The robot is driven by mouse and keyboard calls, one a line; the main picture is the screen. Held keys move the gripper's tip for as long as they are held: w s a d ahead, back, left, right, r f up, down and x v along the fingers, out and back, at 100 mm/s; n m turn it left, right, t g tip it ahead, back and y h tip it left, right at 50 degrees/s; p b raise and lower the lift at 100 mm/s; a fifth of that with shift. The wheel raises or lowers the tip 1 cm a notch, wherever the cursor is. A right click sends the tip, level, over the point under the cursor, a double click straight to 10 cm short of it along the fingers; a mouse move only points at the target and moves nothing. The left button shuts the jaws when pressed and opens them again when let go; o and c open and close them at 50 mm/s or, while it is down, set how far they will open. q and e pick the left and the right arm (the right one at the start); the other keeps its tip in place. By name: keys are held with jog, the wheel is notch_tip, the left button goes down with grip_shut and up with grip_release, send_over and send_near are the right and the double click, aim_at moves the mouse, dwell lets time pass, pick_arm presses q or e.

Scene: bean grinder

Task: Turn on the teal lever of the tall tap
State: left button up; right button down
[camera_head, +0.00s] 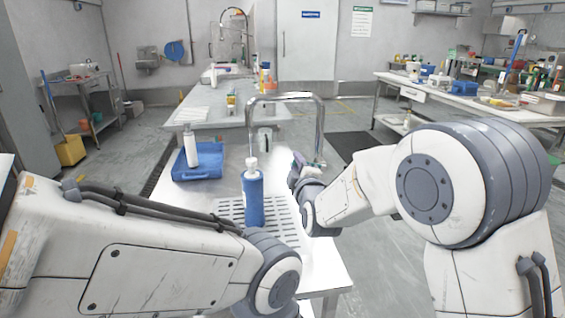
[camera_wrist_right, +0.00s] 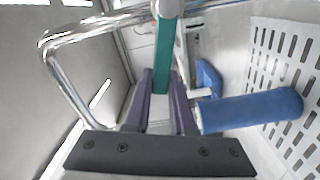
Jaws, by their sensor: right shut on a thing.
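The tall tap (camera_head: 285,97) is a chrome arch over the metal counter, and its tube also shows at the left of the right wrist view (camera_wrist_right: 60,75). The teal lever (camera_wrist_right: 167,45) is a long bar running up the middle of the right wrist view. My right gripper (camera_wrist_right: 162,82) has its purple fingers on either side of the lever's lower part and is shut on it. In the head view my right gripper (camera_head: 298,166) is beside the tap's right leg, and the lever is hard to make out there. My left arm crosses the lower left, but its gripper is out of view.
A blue bottle (camera_head: 253,198) with a white top stands on the slotted drain (camera_head: 230,207), left of my right gripper. A white bottle (camera_head: 190,148) stands by a blue case (camera_head: 207,163) further left. A long table (camera_head: 205,110) stands behind.

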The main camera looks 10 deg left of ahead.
jog(key=shift+f, duration=0.1)
dwell(0.3)
jog(key=c, duration=0.8)
grip_release()
jog(key=shift+o, duration=0.2)
jog(key=shift+s, duration=0.1)
jog(key=v, duration=1)
jog(key=shift+s, duration=0.15)
jog(key=shift+d, duration=0.15)
